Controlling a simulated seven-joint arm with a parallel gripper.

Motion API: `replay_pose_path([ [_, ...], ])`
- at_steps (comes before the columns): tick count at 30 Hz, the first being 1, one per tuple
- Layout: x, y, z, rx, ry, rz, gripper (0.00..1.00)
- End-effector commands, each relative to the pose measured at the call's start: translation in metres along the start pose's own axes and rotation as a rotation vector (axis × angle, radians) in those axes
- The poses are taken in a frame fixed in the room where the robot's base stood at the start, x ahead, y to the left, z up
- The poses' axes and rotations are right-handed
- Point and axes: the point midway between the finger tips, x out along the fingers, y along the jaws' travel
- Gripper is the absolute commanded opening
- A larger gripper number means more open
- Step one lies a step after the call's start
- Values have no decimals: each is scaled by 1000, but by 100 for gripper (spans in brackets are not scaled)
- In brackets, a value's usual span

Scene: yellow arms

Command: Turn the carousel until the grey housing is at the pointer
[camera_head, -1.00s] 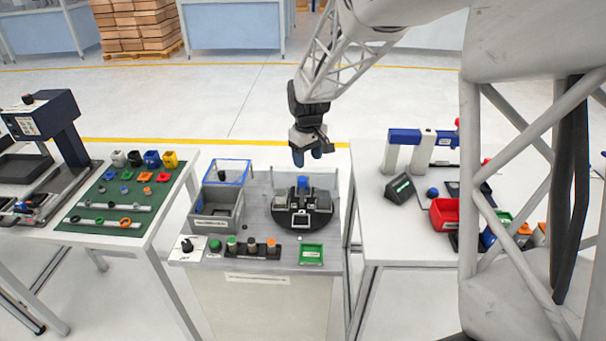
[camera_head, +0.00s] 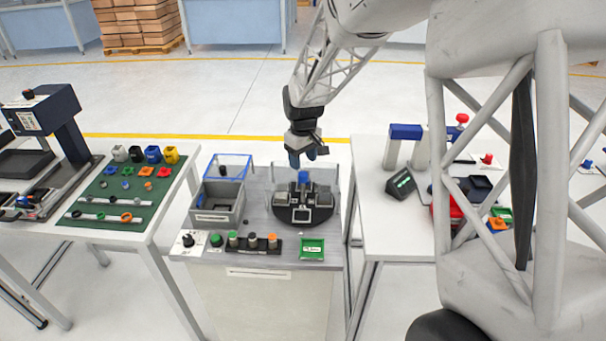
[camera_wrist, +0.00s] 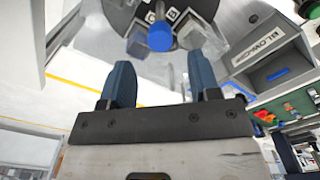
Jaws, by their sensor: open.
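The carousel (camera_head: 283,214) is a dark round turntable on the middle table, with a blue part (camera_head: 304,177) standing up at its back and grey blocks around it. In the wrist view the blue part (camera_wrist: 160,37) shows as a round blue top on the dark disc, beyond my fingertips. I cannot tell for sure which block is the grey housing, and the pointer is too small to make out. My gripper (camera_head: 303,160) is open and empty, above and behind the carousel; its two blue fingers (camera_wrist: 163,85) are spread apart in the wrist view.
Clear panels stand around the carousel's back. A grey bin (camera_head: 218,203) and a blue-framed box (camera_head: 229,167) stand to its left. A row of knobs (camera_head: 252,243) and a green tray (camera_head: 312,248) lie in front. Side tables hold other parts.

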Motion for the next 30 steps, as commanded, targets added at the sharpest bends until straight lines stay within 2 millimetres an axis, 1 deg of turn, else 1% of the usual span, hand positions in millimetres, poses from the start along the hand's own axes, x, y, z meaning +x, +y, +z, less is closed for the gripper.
replay_pose_path([
  [6, 28, 0, 0, 0, -3, -1, 56],
  [13, 51, 0, 0, 0, -2, -1, 56],
  [18, 58, 0, 0, 0, -1, 0, 56],
  [27, 59, 0, 0, 0, 0, 0, 56],
  [29, 59, 0, 0, 0, 0, 0, 47],
  [30, 59, 0, 0, 0, 0, 0, 41],
])
